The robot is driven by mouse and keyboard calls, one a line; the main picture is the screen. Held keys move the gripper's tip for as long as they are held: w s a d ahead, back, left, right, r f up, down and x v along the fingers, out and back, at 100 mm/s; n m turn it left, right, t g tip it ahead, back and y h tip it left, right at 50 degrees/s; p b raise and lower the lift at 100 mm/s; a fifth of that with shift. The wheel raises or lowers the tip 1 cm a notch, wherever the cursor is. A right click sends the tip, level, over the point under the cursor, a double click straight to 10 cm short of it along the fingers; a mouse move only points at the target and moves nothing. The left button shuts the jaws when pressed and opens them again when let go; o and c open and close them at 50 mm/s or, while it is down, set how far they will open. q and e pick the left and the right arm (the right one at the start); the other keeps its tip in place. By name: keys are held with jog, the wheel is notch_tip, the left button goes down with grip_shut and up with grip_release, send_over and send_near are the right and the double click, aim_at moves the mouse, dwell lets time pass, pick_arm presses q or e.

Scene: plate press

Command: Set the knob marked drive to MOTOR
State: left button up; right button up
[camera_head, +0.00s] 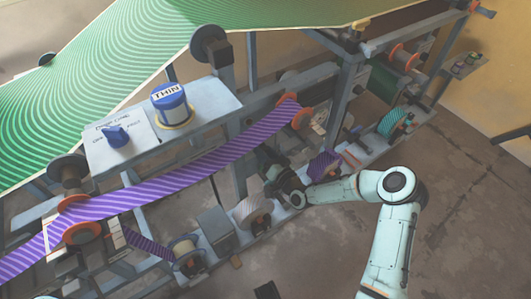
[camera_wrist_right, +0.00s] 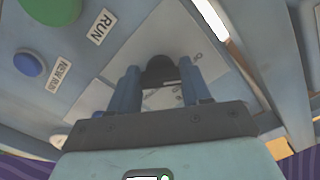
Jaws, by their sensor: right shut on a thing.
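My right gripper (camera_head: 268,166) reaches in from the right, below the purple striped web, in the head view. In the right wrist view its two blue-grey fingers (camera_wrist_right: 158,78) stand on either side of a dark rounded knob (camera_wrist_right: 159,68) and are shut on it. The knob sits on a pale plate (camera_wrist_right: 112,63) with small dark print beside it. The print is too small to read, so I cannot tell the knob's marking or setting. In the head view this knob is hidden. My left gripper is not in view.
The wrist view shows a RUN label (camera_wrist_right: 100,27), a NEW RUN label (camera_wrist_right: 62,75), a blue button (camera_wrist_right: 28,64) and a green button (camera_wrist_right: 50,12). In the head view, the purple web (camera_head: 180,185), a blue knob (camera_head: 117,136) and a blue THIN cap (camera_head: 169,95) lie left.

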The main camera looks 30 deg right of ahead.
jog(key=m, duration=1.8)
jog(key=shift+r+m, duration=0.3)
jog(key=shift+r, duration=0.1)
jog(key=shift+m, duration=2.2)
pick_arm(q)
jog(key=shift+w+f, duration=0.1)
pick_arm(e)
jog(key=shift+r, duration=0.1)
jog(key=o, duration=1.1)
jog(key=shift+w, duration=0.1)
jog(key=shift+c, duration=0.2)
